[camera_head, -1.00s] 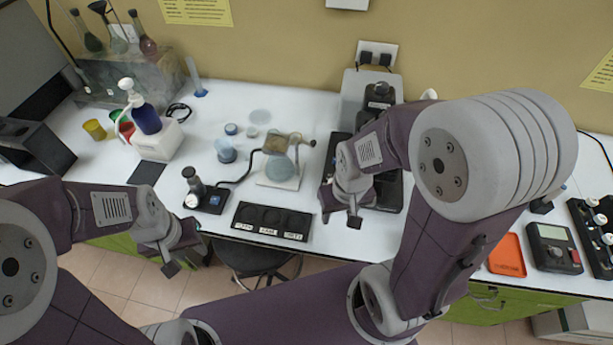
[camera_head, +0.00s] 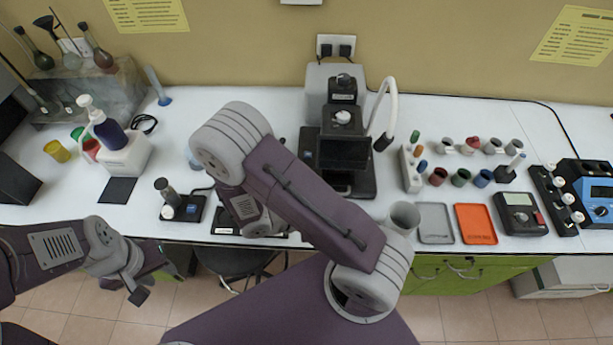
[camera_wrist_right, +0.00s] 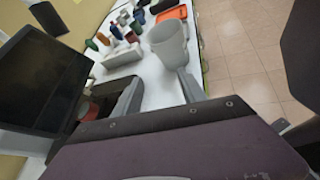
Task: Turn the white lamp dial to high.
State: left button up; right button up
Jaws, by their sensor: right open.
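A white gooseneck lamp (camera_head: 389,100) with a dark head stands at the right side of a black and grey instrument (camera_head: 343,152) at the back of the bench. A white round knob (camera_head: 343,117) shows on top of this instrument. Another small white knob (camera_head: 167,212) is on a black box to the left. I cannot tell which knob is the lamp dial. My right arm crosses the middle, and its fingers are hidden in the head view. In the wrist view my right gripper (camera_wrist_right: 158,92) is open and empty. My left gripper (camera_head: 155,282) is open and empty before the bench edge.
A grey cup (camera_head: 403,217), a grey tray (camera_head: 435,222) and an orange tray (camera_head: 475,223) stand at the front right. Several small colored pots are behind them. A dark screen (camera_wrist_right: 40,75) is close at the left in the wrist view.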

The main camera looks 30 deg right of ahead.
jog(key=w+a+f+n+t, duration=0.2)
jog(key=w+n+t, duration=0.2)
jog(key=n+t, duration=0.1)
jog(key=w+a+f+n+t, duration=0.1)
jog(key=w+a+n+t, duration=0.1)
jog(key=w+n+t, duration=0.2)
jog(key=w+a+f+n+t, duration=0.2)
jog(key=w+n+t, duration=0.2)
jog(key=n+t, duration=0.2)
jog(key=shift+a+f+n+t+y, duration=0.3)
jog(key=shift+a+t+y, duration=0.1)
jog(key=shift+t, duration=0.4)
jog(key=b+x, duration=0.1)
jog(key=x, duration=0.7)
jog(key=shift+d, duration=0.1)
jog(key=shift+w+d, duration=0.35)
jog(key=shift+w, duration=0.1)
jog(key=shift+c, duration=0.3)
grip_shut()
